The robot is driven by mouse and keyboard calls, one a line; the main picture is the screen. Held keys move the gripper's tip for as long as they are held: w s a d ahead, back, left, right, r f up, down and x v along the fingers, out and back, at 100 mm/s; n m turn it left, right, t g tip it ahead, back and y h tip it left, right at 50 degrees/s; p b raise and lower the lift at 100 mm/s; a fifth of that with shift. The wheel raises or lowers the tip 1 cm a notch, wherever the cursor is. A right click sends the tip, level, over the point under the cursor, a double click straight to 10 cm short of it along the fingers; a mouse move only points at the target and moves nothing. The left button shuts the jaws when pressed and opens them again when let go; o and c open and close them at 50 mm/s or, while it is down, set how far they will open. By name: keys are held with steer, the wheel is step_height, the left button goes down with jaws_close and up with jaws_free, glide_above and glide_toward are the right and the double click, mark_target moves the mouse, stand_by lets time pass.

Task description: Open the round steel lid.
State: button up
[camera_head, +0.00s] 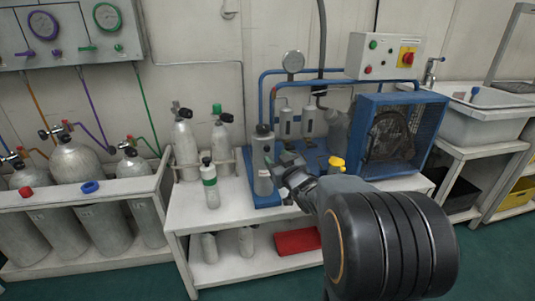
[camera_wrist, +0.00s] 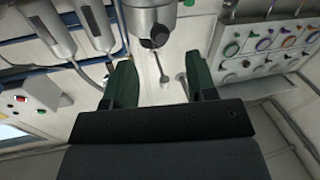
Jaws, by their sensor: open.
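No round steel lid can be made out for certain. A steel canister (camera_head: 262,158) with a darker round top stands upright at the left end of the blue compressor base. My gripper (camera_head: 283,168) is just right of this canister in the head view, and my arm hides part of the base. I cannot tell whether they touch. In the wrist view my gripper (camera_wrist: 163,72) has its two green fingers apart with nothing held between them. A steel cylinder (camera_wrist: 150,12) with a dark end shows beyond the fingers, cut off by the top edge.
The white bench (camera_head: 190,218) holds several cylinders, including a green-banded bottle (camera_head: 210,185) at the front. A blue fan cage (camera_head: 395,135) and a yellow-topped part (camera_head: 336,163) are close to my arm. A red box (camera_head: 297,241) lies on the lower shelf. The bench's front left is clear.

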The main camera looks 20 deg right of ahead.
mark_target(268, 150)
steer(key=w+b, duration=0.1)
steer(key=w, duration=0.6)
steer(key=shift+w+a, duration=0.1)
steer(key=shift+w, duration=0.1)
jaws_close()
stand_by(0.4)
